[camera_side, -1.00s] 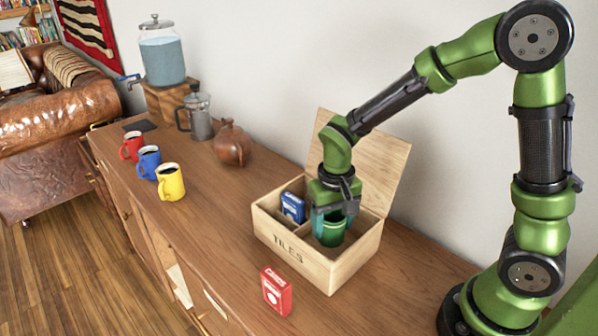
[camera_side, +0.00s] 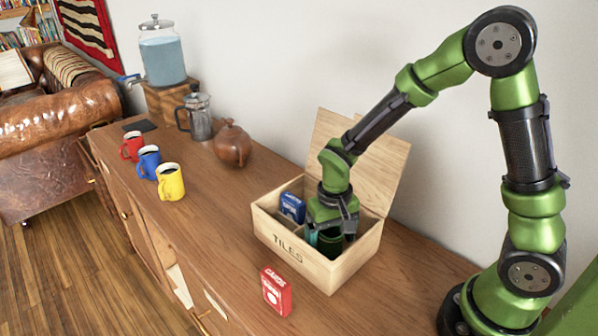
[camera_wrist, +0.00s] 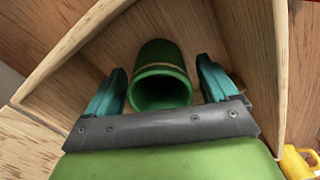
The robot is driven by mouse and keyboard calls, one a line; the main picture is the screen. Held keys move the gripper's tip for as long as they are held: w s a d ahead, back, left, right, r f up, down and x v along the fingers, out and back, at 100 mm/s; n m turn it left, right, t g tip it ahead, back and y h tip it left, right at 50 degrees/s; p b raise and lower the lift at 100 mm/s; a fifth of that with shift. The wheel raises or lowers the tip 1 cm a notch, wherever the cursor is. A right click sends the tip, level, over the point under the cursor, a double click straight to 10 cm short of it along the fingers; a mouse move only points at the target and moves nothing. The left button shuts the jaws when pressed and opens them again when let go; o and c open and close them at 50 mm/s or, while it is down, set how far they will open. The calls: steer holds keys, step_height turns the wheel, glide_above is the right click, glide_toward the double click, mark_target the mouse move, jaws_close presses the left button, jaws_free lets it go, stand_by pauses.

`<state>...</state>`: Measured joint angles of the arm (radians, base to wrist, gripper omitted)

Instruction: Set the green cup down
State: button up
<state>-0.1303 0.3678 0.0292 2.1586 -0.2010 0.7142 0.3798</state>
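The green cup (camera_side: 330,244) is down inside the right-hand compartment of the wooden box marked TILES (camera_side: 318,268). In the wrist view the cup (camera_wrist: 160,88) shows its open rim towards me, between my two teal fingers. My gripper (camera_wrist: 160,72) is open, with a narrow gap between each finger and the cup's sides. In the side view my gripper (camera_side: 330,236) reaches down into the box and hides much of the cup. I cannot clearly see the cup's base on the box floor.
A blue card box (camera_side: 292,207) sits in the box's left compartment. The open lid (camera_side: 385,170) stands behind my gripper. A red card box (camera_side: 276,291) stands in front. Yellow (camera_side: 170,182), blue (camera_side: 148,162) and red (camera_side: 131,146) mugs and a brown jug (camera_side: 232,146) are left.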

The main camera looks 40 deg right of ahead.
step_height(320, 180, up, 11)
steer(key=s+d+r+t+y, duration=0.2)
steer(key=s+r+t, duration=0.5)
steer(key=s+r, duration=0.3)
steer(key=shift+r+n, duration=0.3)
steer(key=shift+r, duration=0.05)
stand_by(0.7)
